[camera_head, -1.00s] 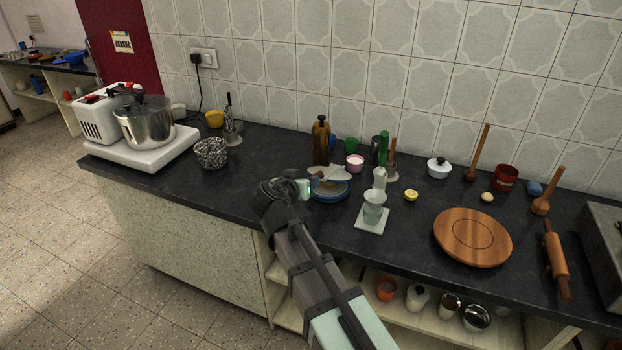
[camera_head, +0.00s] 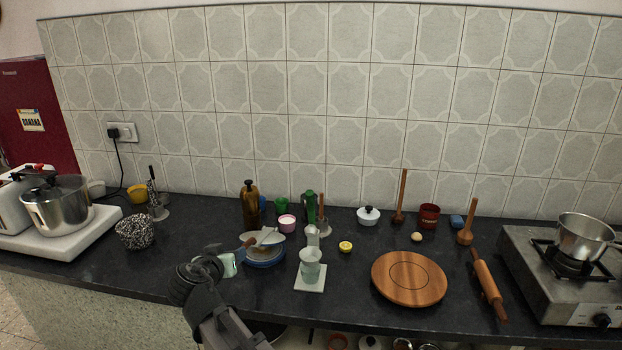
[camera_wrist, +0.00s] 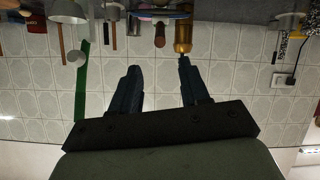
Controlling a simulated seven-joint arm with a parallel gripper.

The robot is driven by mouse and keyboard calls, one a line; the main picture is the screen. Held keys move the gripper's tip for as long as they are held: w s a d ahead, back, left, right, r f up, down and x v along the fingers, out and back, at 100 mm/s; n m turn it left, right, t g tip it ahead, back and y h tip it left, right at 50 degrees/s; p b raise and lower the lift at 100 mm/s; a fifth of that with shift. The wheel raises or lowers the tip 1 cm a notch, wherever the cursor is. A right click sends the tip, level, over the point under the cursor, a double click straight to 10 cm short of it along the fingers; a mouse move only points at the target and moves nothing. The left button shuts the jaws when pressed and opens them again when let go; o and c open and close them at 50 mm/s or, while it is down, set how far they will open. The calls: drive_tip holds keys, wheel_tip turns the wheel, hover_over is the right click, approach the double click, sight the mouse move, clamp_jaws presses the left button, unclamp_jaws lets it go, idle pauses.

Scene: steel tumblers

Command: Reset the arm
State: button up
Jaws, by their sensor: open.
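My gripper (camera_head: 238,258) is in front of and left of the stacked plates in the head view, over the counter's front half. Its fingers are mostly hidden there. In the wrist view, which is upside down, my gripper (camera_wrist: 158,72) shows two dark fingers spread apart with nothing between them. Beyond them are the tiled wall, the amber bottle (camera_wrist: 183,36) and a wooden handle (camera_wrist: 160,40). My arm reaches up from the bottom edge of the head view.
Close to the gripper stand the blue plates (camera_head: 265,262), the amber bottle (camera_head: 250,207) and a pale cup (camera_head: 311,268) on a white coaster (camera_head: 310,284). A round wooden board (camera_head: 409,279), rolling pin (camera_head: 488,284) and stove (camera_head: 560,285) lie right. A patterned bowl (camera_head: 136,232) stands left.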

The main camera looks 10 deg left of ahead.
drive_tip(key=s+f+n+g+y, duration=0.1)
drive_tip(key=s+f+n+g, duration=0.55)
drive_tip(key=f, duration=0.55)
drive_tip(key=s+d+f+g+h, duration=0.1)
drive_tip(key=s+d+f+g, duration=0.15)
drive_tip(key=d+f, duration=0.55)
drive_tip(key=s+d+f+g, duration=0.2)
drive_tip(key=s+d+f, duration=0.15)
drive_tip(key=f, duration=0.75)
drive_tip(key=s+d+f+m+g+h, duration=0.15)
drive_tip(key=s+d+f, duration=0.25)
drive_tip(key=d+f, duration=0.45)
drive_tip(key=s+d+f+m+g, duration=0.2)
drive_tip(key=s+d+f+g, duration=0.1)
drive_tip(key=d+f, duration=0.55)
drive_tip(key=s+d+f+m+g, duration=0.2)
drive_tip(key=s+d+f, duration=0.2)
drive_tip(key=s+d, duration=0.3)
drive_tip(key=s+d+f+m+g+y, duration=0.1)
drive_tip(key=s+d+f+m+g, duration=0.1)
drive_tip(key=s+d, duration=0.6)
drive_tip(key=d+f+m, duration=0.1)
drive_tip(key=d+f, duration=0.1)
drive_tip(key=d, duration=0.1)
drive_tip(key=shift+s+d+f, duration=0.15)
drive_tip(key=shift+d+f, duration=0.2)
drive_tip(key=shift+f, duration=0.05)
